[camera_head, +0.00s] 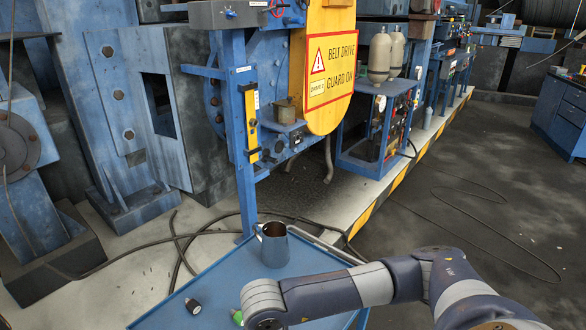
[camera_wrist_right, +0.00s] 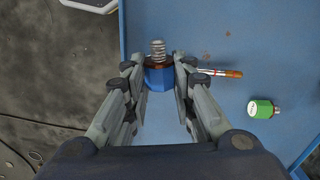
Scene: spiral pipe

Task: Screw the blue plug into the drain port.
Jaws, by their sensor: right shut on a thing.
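In the right wrist view the blue plug (camera_wrist_right: 158,79) sits between the two fingers of my right gripper (camera_wrist_right: 160,82), which is shut on it. Its bare metal spiral thread points away from the palm, past a brownish collar. The blue table top lies behind it; I cannot tell whether the plug touches it. In the head view my right arm reaches in from the right over the table, and the gripper and plug are hidden. I cannot make out which part of the machine is the drain port. My left gripper is in neither view.

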